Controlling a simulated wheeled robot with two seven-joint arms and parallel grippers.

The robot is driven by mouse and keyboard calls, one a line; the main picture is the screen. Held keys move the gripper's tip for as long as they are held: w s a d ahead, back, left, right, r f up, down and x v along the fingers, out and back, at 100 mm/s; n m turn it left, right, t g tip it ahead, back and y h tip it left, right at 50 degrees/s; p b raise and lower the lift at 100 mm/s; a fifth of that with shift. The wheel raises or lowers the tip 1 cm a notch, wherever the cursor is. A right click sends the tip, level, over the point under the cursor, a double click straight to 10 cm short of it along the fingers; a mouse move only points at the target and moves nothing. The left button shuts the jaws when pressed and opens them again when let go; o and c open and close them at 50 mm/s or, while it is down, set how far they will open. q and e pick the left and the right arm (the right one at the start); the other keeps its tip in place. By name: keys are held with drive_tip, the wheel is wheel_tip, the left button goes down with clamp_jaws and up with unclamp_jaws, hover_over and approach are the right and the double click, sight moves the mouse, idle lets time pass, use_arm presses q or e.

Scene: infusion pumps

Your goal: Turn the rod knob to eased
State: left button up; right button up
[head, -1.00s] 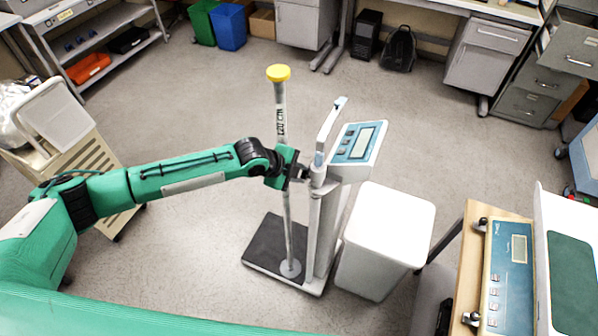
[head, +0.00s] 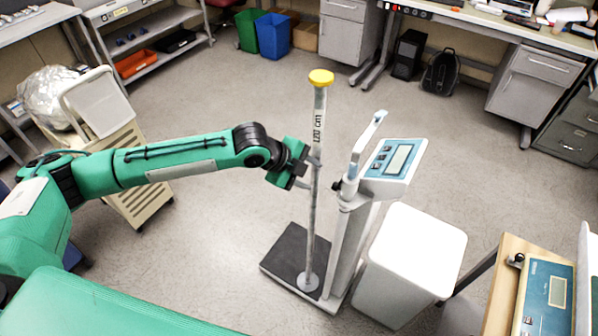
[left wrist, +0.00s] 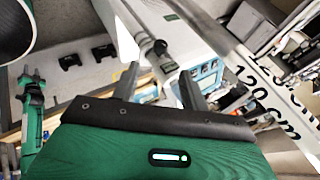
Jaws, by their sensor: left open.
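A grey-white measuring rod (head: 314,215) with a yellow cap (head: 320,77) and printed "120 cm" markings stands upright on the dark scale platform (head: 284,262). A small dark rod knob (head: 338,186) shows beside the scale column (head: 345,240). My left gripper (head: 307,172) is open and empty. It is left of the knob, apart from it, and overlaps the rod in the head view. In the left wrist view, the open fingers (left wrist: 157,85) point toward a dark knob (left wrist: 160,47), and the rod (left wrist: 245,65) crosses at the right. The knob's setting is unreadable. My right gripper is not seen.
The scale's display head (head: 394,160) and a handle (head: 366,135) rise right of the rod. A white bin (head: 410,260) stands beside the column. A beige cart (head: 135,185) is at the left. Floor behind the scale is clear.

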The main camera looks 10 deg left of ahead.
use_arm(q)
drive_tip(key=shift+b+v, duration=0.35)
drive_tip(key=shift+v, duration=1.7)
drive_tip(key=shift+c, duration=0.3)
